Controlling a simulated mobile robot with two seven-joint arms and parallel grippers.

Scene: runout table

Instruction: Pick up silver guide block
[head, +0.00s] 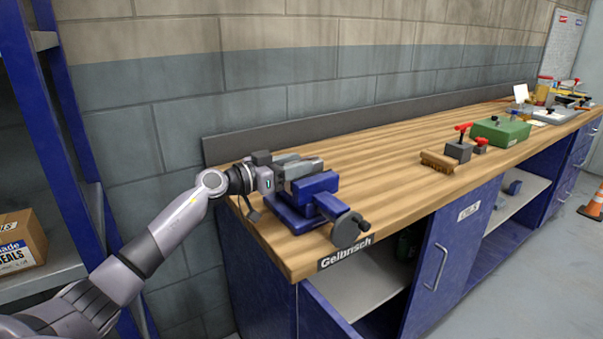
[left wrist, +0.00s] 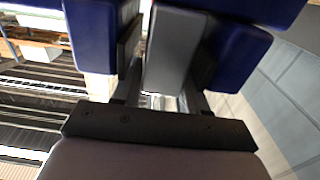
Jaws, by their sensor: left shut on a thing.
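The silver guide block (left wrist: 171,50) is a grey bar between the two blue jaws of the vise in the left wrist view. In the head view it shows as a grey piece (head: 303,169) at the top of the blue vise (head: 316,184). My left gripper (head: 278,172) is at the vise's wall side; in the left wrist view its fingers (left wrist: 162,100) stand on either side of the block's near end, shut on it. The block is still between the vise jaws. Whether the jaws touch it, I cannot tell. My right gripper is not in view.
The vise sits at the near left corner of the wooden bench (head: 370,165). A brush (head: 439,161), a grey block with a red handle (head: 459,150) and a green box (head: 500,132) stand farther right. A wall is behind; a blue rack (head: 75,130) is left.

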